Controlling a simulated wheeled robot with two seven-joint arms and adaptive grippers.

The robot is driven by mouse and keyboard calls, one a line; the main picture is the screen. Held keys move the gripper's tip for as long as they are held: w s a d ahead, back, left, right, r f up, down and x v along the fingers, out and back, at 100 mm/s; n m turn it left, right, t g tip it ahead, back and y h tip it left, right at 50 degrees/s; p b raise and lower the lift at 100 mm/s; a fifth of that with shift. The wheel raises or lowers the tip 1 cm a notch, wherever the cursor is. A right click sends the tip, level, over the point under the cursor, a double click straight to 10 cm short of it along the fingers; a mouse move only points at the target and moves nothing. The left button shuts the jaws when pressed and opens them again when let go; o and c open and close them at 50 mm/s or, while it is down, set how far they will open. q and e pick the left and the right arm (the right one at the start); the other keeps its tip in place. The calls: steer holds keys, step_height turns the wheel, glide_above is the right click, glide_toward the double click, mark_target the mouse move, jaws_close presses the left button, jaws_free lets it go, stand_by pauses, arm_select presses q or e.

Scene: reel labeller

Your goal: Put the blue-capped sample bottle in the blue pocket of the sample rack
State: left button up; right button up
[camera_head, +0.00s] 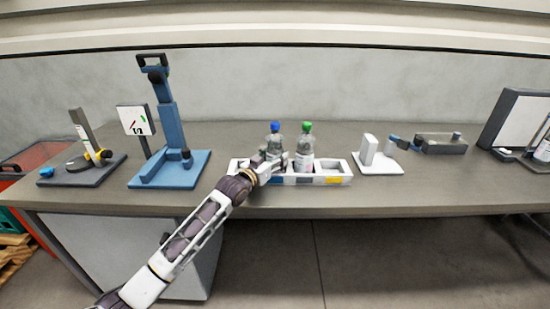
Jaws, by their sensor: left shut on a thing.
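The blue-capped sample bottle (275,142) is upright at the white sample rack (342,179), left of the green-capped bottle (306,150). My left gripper (272,166) reaches in from the front left and is shut on the blue-capped bottle. The gripper hides the bottle's lower part, so I cannot tell whether its base is in a pocket or above it. A blue mark shows on the rack's front just below the gripper, and a yellow mark shows towards its right end. The green-capped bottle stands in the rack. The right gripper is not in view.
A blue stand (170,125) and a small white sign panel (136,120) are left of the rack. A dark base with a device (88,160) is farther left. A white device (378,158) and a grey box (440,144) are to the right. The grey bench (430,190) is clear in front there.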

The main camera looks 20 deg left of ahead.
arm_select(q)
steer(key=o, duration=1)
steer(key=shift+f, duration=0.1)
steer(key=o, duration=0.4)
